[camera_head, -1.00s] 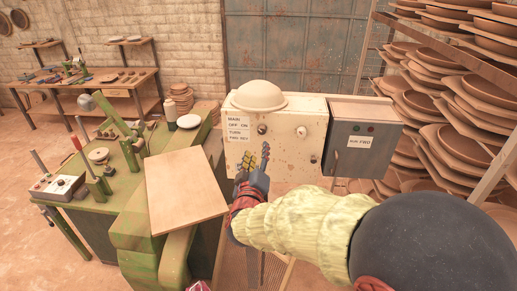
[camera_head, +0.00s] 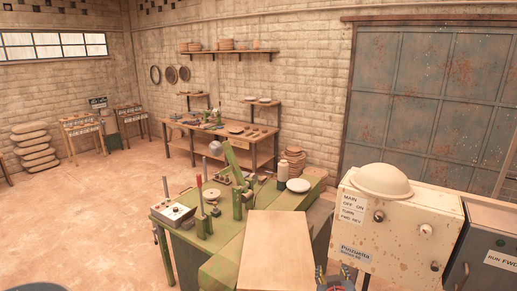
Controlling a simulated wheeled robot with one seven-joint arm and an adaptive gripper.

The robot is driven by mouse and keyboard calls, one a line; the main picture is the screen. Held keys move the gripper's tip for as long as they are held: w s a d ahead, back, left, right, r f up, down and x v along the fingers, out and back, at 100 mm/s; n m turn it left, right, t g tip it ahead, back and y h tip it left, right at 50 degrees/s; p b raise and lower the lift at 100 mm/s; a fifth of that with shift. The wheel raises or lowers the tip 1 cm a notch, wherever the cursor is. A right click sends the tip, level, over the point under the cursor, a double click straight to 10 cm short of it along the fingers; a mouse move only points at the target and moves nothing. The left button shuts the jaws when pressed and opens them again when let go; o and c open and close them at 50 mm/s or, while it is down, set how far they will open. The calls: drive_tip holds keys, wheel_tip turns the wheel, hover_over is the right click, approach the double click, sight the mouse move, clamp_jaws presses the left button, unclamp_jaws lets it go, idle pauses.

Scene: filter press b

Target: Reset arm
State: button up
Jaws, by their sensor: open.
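Only the tips of my gripper (camera_head: 333,278) show, at the bottom edge of the head view, in front of the cream control box. The fingers look apart and nothing shows between them. The rest of my arm is out of the frame. The cream control box (camera_head: 395,235) has a "MAIN OFF ON" label, knobs and a pale dome on top. A dark grey box (camera_head: 490,250) labelled "RUN FWD" stands against its right side.
A green machine table (camera_head: 225,235) with levers and a light wooden board (camera_head: 262,250) is left of my gripper. A workbench (camera_head: 222,145) stands at the back wall. The floor (camera_head: 90,210) at left is clear.

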drive_tip(key=s+a+f+g+y+b, duration=0.45)
drive_tip(key=s+a+f, duration=0.35)
drive_tip(key=s, duration=0.3)
drive_tip(key=s+d+f+g+b, duration=0.1)
drive_tip(key=s+d+f+b, duration=0.1)
drive_tip(key=s+b, duration=0.6)
drive_tip(key=s+d+f+m+g+h+b, duration=0.1)
drive_tip(key=s+f+b, duration=0.3)
drive_tip(key=s+b, duration=0.5)
drive_tip(key=shift+s+d+f+b, duration=0.15)
drive_tip(key=shift+d+f+b, duration=0.25)
drive_tip(key=shift+d+b, duration=0.35)
